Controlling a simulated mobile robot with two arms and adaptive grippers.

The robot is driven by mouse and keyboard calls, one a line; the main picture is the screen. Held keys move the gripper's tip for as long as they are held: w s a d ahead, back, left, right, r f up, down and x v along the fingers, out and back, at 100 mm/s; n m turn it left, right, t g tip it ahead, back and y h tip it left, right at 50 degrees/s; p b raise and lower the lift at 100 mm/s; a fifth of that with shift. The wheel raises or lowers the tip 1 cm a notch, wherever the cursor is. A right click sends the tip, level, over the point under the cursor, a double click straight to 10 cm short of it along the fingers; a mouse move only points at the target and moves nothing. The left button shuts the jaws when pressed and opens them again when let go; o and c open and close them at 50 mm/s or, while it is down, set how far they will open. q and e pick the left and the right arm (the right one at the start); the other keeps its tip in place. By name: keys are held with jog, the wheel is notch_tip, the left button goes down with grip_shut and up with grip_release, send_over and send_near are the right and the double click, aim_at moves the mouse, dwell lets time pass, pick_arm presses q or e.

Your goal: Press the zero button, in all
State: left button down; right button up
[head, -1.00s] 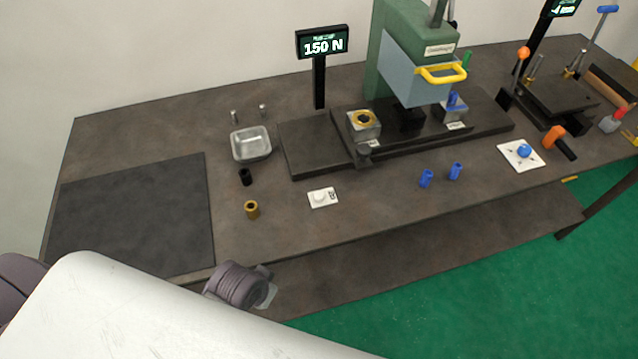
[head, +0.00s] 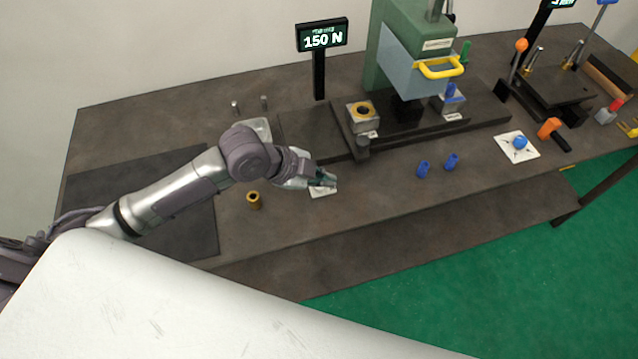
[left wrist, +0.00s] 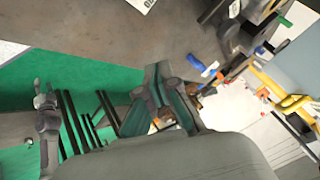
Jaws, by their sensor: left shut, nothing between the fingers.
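The zero button's small white plate (head: 322,192) lies on the bench in front of the press, in the head view. My left gripper (head: 327,180) is over it and hides most of the plate and the button. I cannot tell whether the fingertips touch the button. The left gripper is shut and empty; its fingers also show in the left wrist view (left wrist: 165,98). The display (head: 322,35) on its post reads 150 N.
The green press (head: 415,55) with its yellow handle stands behind to the right. A brass bushing (head: 254,200) stands near my left forearm, which partly hides a metal tray (head: 262,128). A dark mat (head: 190,235) lies at left.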

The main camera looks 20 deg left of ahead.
pick_arm(q)
jog(key=shift+m, duration=0.7)
jog(key=w+a+r, duration=0.1)
jog(key=w, duration=0.1)
jog(key=w+a+r, duration=0.1)
jog(key=w+a, duration=0.1)
jog(key=shift+a+r, duration=0.1)
jog(key=shift+r, duration=0.1)
jog(key=shift+f, duration=0.1)
notch_tip(320, 180, down, 7)
jog(key=b, duration=0.6)
jog(key=shift+b, duration=0.35)
jog(key=shift+f+b, duration=0.4)
jog(key=shift+f, duration=0.45)
